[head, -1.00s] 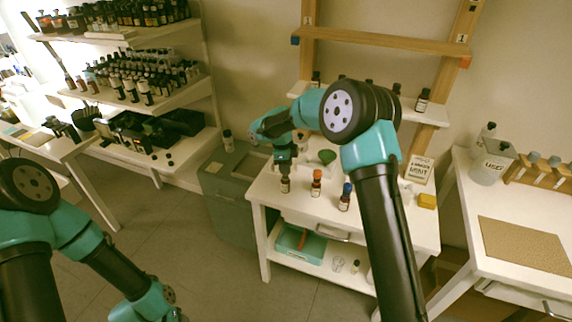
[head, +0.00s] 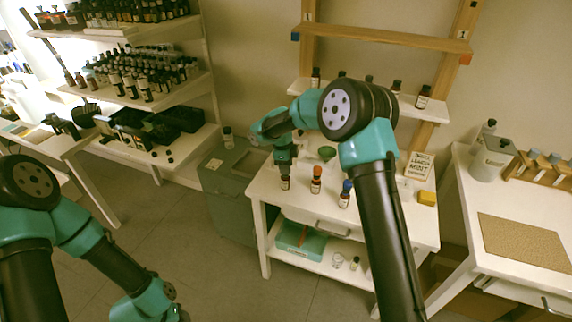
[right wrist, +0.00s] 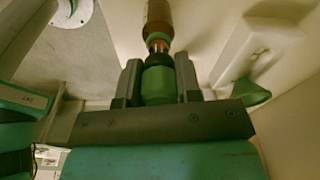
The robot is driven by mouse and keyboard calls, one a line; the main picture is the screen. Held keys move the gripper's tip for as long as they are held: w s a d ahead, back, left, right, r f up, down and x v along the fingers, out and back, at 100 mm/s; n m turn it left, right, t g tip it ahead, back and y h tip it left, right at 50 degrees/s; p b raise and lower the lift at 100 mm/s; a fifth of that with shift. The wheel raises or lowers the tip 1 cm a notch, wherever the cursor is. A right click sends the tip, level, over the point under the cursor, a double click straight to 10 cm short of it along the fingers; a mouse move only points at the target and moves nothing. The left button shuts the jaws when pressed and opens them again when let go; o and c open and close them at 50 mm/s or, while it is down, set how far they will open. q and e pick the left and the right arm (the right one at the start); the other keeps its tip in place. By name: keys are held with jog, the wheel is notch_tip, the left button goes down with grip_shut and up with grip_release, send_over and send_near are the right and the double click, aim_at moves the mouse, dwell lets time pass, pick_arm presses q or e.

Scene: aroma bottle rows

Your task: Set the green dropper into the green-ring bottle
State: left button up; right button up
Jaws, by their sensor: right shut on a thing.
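My right gripper (head: 285,168) points down just above the green-ring bottle (head: 285,184), the leftmost of the front row on the white table. In the right wrist view my right gripper (right wrist: 160,82) is shut on the green dropper (right wrist: 158,84), with one finger on each side. The brown green-ring bottle (right wrist: 158,14) lies straight beyond the dropper, in line with it, its green ring facing the dropper. A short amber part shows between them; I cannot tell how far the dropper's stem is inside the neck. My left gripper is out of view; only the left arm shows.
An orange-topped bottle (head: 316,186) and a blue-topped bottle (head: 345,199) stand to the right in the same row. A green funnel-like thing (head: 327,153) is behind them. A yellow block (head: 427,198) lies at the table's right. Small bottles stand on the rack shelf behind.

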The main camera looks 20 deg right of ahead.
jog(key=shift+f, duration=0.65)
jog(key=o, duration=0.7)
jog(key=shift+r, duration=3.55)
